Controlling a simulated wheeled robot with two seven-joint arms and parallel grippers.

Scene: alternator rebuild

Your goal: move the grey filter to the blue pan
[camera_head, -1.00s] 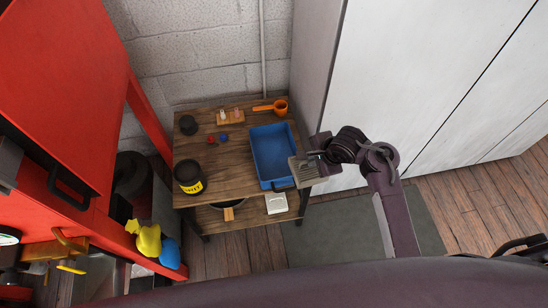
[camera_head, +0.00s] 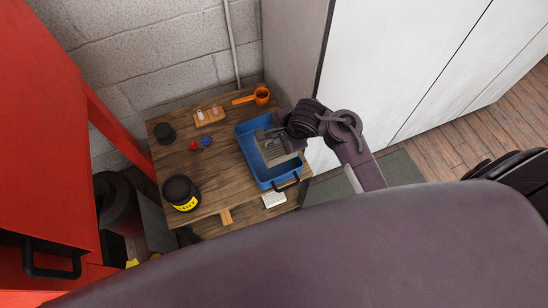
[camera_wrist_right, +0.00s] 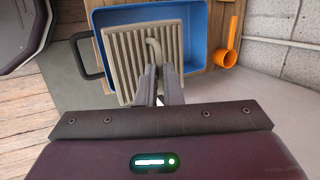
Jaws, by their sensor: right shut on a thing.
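The grey filter (camera_wrist_right: 122,62) is a ribbed square with a bent handle, seen large in the right wrist view. My right gripper (camera_wrist_right: 158,88) is shut on its handle. In the head view the right gripper (camera_head: 270,134) holds the filter (camera_head: 277,152) over the blue pan (camera_head: 256,174), at a tilt. The blue pan also shows behind the filter in the right wrist view (camera_wrist_right: 195,42). Whether the filter touches the pan floor I cannot tell. My left gripper is in neither view.
The pan sits on a wooden table (camera_head: 225,170) beside a white cabinet wall. An orange scoop (camera_head: 261,96), a small wooden block with pegs (camera_head: 210,116), a red and a blue knob (camera_head: 207,141), a dark cup (camera_head: 165,132) and a black jar with a yellow label (camera_head: 181,192) stand around it.

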